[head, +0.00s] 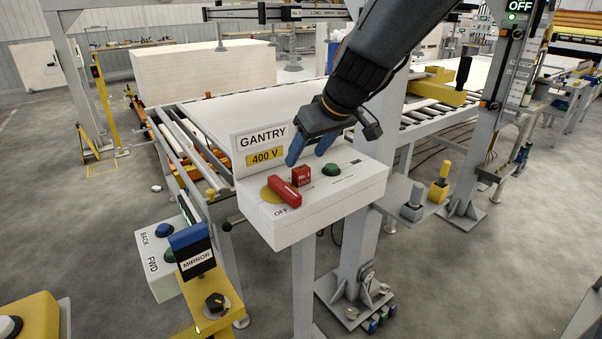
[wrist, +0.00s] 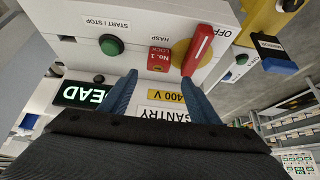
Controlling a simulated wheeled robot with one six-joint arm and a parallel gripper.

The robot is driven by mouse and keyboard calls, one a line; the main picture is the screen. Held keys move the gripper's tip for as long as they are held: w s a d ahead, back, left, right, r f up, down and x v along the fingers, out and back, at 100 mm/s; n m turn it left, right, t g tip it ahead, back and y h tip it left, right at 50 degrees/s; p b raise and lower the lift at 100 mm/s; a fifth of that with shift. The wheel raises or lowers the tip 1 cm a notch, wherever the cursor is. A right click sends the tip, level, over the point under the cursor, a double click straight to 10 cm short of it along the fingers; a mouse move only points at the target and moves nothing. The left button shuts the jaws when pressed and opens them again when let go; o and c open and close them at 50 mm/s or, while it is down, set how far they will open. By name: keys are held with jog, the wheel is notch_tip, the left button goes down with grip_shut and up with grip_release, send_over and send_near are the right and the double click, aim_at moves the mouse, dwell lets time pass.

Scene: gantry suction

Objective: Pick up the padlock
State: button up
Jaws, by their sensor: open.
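The red padlock (head: 301,176), marked "No. 1 LOCK", is on top of the white gantry switch box, beside the red switch handle (head: 284,191). In the wrist view the padlock (wrist: 158,62) appears upside down, under the word HASP, just beyond the gap between my fingertips. My gripper (head: 309,155) has two blue fingers, apart and empty, behind and slightly above the padlock. In the wrist view my gripper (wrist: 159,82) has one finger each side of the padlock's line. I see no contact with it. Whether its shackle passes through a hasp cannot be told.
The switch box (head: 318,218) also carries a green START/STOP button (head: 331,170) and an upright GANTRY 400 V sign (head: 263,148) close to my left finger. A yellow stand with a MIRROR label (head: 197,262) is at the lower left.

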aim_at(302, 168)
jog(key=shift+d+p+x, duration=0.15)
jog(key=shift+p+x, duration=0.05)
jog(key=shift+x, duration=1.6)
jog(key=shift+d+p+x, duration=0.15)
jog(key=shift+p+x, duration=0.05)
jog(key=shift+x, duration=1.55)
jog(key=shift+s+f, duration=0.1)
jog(key=shift+f, duration=0.05)
jog(key=c, duration=1.2)
